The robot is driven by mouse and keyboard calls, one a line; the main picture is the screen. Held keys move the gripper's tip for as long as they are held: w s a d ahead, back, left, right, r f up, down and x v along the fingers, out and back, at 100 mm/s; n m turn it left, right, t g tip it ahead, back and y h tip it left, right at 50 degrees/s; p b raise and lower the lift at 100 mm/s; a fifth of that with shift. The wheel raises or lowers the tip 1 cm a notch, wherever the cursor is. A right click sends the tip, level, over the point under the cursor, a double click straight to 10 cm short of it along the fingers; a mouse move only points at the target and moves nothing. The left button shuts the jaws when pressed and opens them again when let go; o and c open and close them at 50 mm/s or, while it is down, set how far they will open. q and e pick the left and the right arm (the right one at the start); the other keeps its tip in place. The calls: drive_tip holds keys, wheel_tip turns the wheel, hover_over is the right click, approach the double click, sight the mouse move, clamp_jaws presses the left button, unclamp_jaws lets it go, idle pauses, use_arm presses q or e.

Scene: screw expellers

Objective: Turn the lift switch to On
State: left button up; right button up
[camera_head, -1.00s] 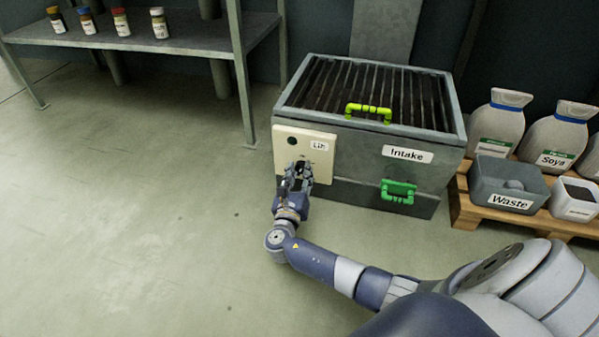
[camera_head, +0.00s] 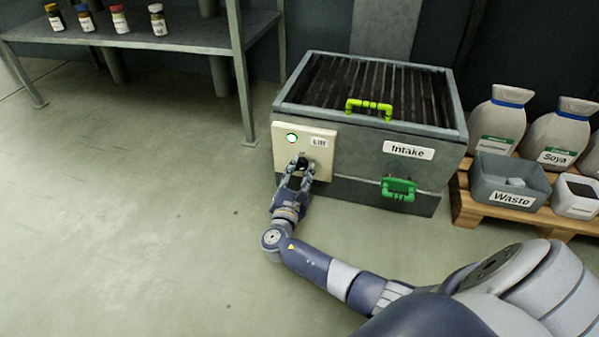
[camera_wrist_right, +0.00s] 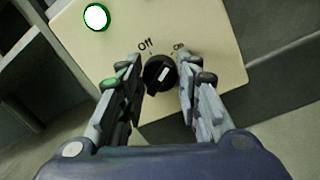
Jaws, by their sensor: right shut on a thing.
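The lift switch is a round black knob (camera_wrist_right: 160,75) with a white mark, on the cream Lift panel (camera_head: 318,160) at the left of the intake machine's front. In the right wrist view the mark tilts up and right, toward the "On" label (camera_wrist_right: 179,46) and away from the "Off" label (camera_wrist_right: 145,46). A lamp (camera_head: 292,138) on the panel glows white with a green rim; it also shows in the wrist view (camera_wrist_right: 96,17). My right gripper (camera_head: 301,164) is at the panel, its fingers on both sides of the knob, shut on it. My left gripper is out of view.
The intake machine (camera_head: 355,155) has a lime handle (camera_head: 368,108) on its grate and a green handle (camera_head: 398,188) in front. A pallet (camera_head: 480,209) with sacks and a Waste bin (camera_head: 511,198) stands right. A shelf (camera_head: 190,38) holds jars. Floor at left is clear.

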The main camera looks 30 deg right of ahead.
sight(303, 134)
idle(0.3)
drive_tip(key=o, duration=1.1)
wheel_tip(303, 134, up, 10)
drive_tip(key=shift+c, duration=0.2)
